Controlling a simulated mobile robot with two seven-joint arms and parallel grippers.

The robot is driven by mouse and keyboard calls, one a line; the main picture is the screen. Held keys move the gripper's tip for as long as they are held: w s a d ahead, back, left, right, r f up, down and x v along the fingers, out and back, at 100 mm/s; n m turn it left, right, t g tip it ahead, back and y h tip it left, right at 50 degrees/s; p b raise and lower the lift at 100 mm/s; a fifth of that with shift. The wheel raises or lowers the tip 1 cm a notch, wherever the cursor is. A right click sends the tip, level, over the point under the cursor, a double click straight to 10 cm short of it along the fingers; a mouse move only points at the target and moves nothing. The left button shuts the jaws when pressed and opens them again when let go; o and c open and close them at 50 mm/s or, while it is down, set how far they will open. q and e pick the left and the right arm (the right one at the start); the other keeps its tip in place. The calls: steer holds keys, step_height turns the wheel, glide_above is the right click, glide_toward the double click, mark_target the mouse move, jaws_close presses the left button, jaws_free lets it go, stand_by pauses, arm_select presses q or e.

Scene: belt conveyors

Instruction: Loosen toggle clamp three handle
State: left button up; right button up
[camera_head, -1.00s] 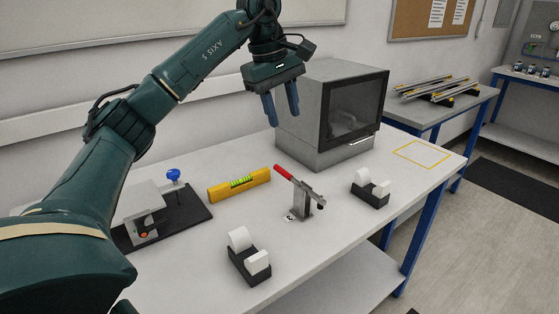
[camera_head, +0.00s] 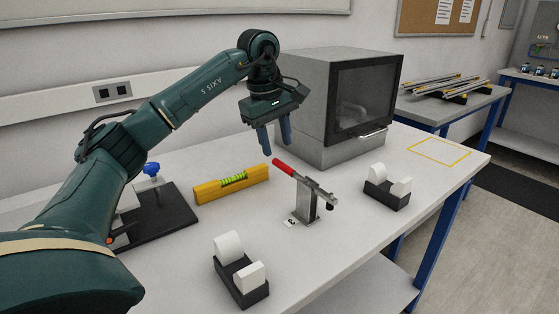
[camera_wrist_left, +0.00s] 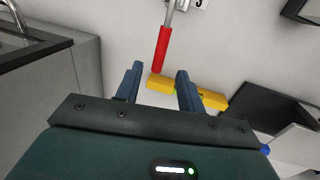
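The toggle clamp (camera_head: 309,204) stands upright on the white table beside a small label reading 3. Its red handle (camera_head: 283,166) points up and to the left. In the left wrist view the red handle (camera_wrist_left: 162,49) lies ahead of the fingertips, nearly in line with the gap between them. My left gripper (camera_head: 275,147) is open and empty, a little above and behind the handle's tip, fingers pointing down; its fingers also show in the left wrist view (camera_wrist_left: 158,80). The gripper and handle appear apart. My right gripper is not in view.
A yellow spirit level (camera_head: 231,184) lies left of the clamp. Two tape dispensers stand near, one in front (camera_head: 240,272) and one to the right (camera_head: 388,188). A grey box-shaped machine (camera_head: 327,104) stands behind. A black-based fixture (camera_head: 163,219) is at left.

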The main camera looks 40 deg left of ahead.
mark_target(280, 163)
arm_select(q)
steer(key=f, duration=0.2)
steer(key=w+f, duration=0.1)
steer(key=f, duration=0.2)
steer(key=shift+d, duration=0.1)
steer(key=shift+r, duration=0.1)
jaws_close()
stand_by(0.4)
